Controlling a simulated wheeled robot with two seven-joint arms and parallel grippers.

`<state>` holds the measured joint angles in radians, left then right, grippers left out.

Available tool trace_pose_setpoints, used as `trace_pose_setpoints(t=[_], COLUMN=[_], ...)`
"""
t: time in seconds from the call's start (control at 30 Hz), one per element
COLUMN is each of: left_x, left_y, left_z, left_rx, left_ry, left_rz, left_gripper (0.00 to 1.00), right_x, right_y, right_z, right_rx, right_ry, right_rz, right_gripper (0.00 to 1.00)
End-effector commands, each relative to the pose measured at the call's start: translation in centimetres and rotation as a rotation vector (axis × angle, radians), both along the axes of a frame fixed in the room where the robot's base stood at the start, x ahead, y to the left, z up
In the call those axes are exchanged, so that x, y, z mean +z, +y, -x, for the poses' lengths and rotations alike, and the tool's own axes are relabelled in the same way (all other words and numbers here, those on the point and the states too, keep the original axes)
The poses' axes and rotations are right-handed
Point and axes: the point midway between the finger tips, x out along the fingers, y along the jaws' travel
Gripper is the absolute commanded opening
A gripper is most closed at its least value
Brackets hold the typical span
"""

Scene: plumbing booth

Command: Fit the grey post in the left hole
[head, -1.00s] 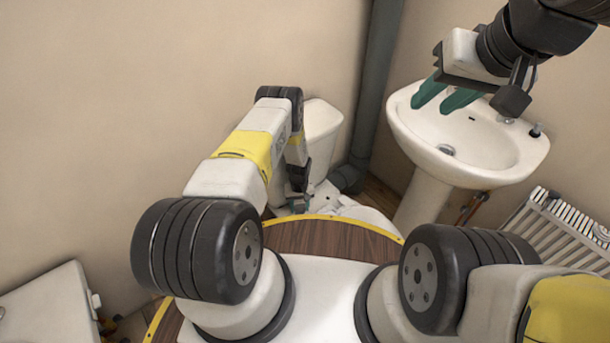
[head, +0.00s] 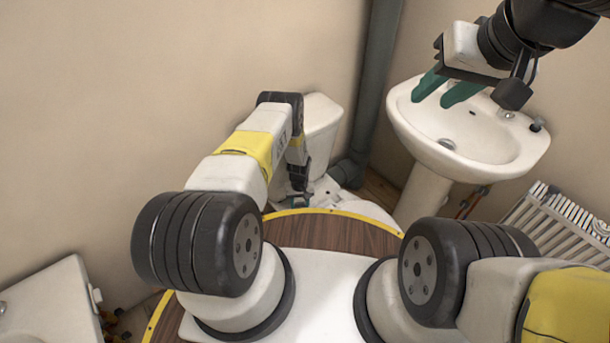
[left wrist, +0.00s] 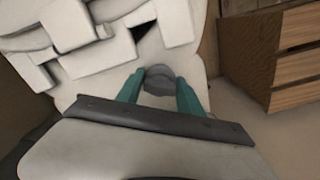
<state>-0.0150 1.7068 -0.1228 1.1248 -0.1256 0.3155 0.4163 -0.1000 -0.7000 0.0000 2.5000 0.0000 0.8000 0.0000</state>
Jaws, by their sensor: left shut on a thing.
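My left gripper (left wrist: 160,92) has its teal fingers shut on the grey post (left wrist: 159,79), whose rounded grey end shows between the fingertips in the left wrist view. In the head view my left gripper (head: 300,199) hangs low in front of the white toilet (head: 321,122), and the post is too small to make out there. White toilet parts (left wrist: 180,20) lie just beyond the post in the left wrist view. A dark gap (left wrist: 142,31) shows there; I cannot tell whether it is the left hole. My right gripper (head: 445,91) is open and empty, over the sink's left side.
A grey pipe (head: 372,90) runs down the wall beside the toilet. A wooden box (left wrist: 270,60) is at the right of the left wrist view.

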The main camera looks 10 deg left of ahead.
Motion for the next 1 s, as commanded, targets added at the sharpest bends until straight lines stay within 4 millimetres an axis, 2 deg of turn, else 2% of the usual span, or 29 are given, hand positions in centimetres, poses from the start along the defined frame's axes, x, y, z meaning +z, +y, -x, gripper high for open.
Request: trace_pose_setpoints(t=[0.23,0.27,0.37,0.73,0.87,1.0], left_x=[-0.1,-0.1,-0.1,0.3,2.0,4.5], left_y=[0.0,0.0,0.0,0.0,0.0,0.0], left_z=[0.1,0.1,0.1,0.0,-0.1,-0.1], left_rx=[0.0,0.0,0.0,0.0,0.0,0.0], left_ry=[0.001,0.002,0.001,0.0,0.0,0.0], left_rz=[-0.001,0.0,-0.001,0.0,0.0,0.0], left_gripper=[0.02,0.5,0.69,0.69,0.69,0.69], right_x=[0.0,0.0,0.0,0.0,0.0,0.0], right_y=[0.0,0.0,0.0,0.0,0.0,0.0], right_z=[0.0,0.0,0.0,0.0,0.0,0.0], right_rx=[0.0,0.0,0.0,0.0,0.0,0.0], right_ry=[0.0,0.0,0.0,0.0,0.0,0.0], right_rz=[0.0,0.0,0.0,0.0,0.0,0.0], right_gripper=[0.36,0.36,0.36,0.36,0.36,0.36])
